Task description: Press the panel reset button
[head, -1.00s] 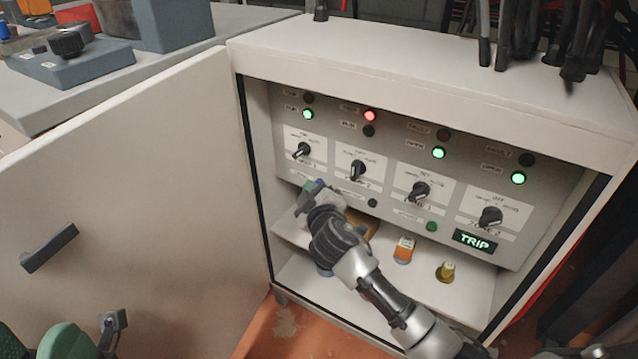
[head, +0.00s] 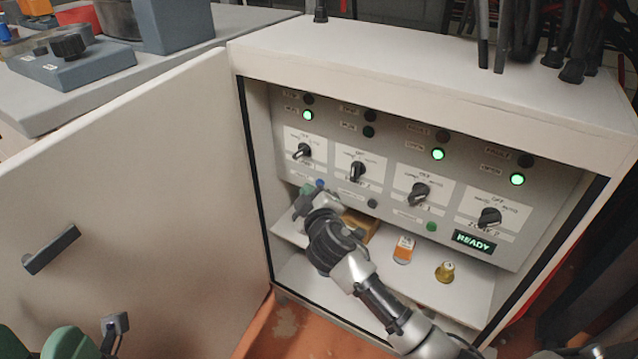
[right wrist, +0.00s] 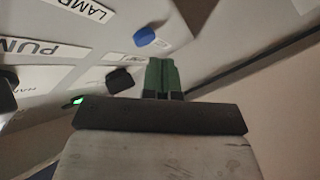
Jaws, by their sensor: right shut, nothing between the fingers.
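The control panel (head: 384,180) is inside an open white cabinet. Its small display (head: 474,242) reads READY. A blue button (head: 319,183) sits low on the panel's left; its label is too small to read. It also shows in the right wrist view as a blue button (right wrist: 144,37). My right gripper (head: 307,189) is just in front of the panel beside this button. Its green fingers (right wrist: 162,77) are shut with nothing between them, and the tips look slightly apart from the blue button.
The open cabinet door (head: 140,200) stands on the left. Several black selector knobs, such as this knob (head: 357,171), stick out above my gripper. A black button (head: 372,203) and a green button (head: 431,227) are to the right. An orange-labelled container (head: 404,249) and a yellow one (head: 445,272) stand on the shelf.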

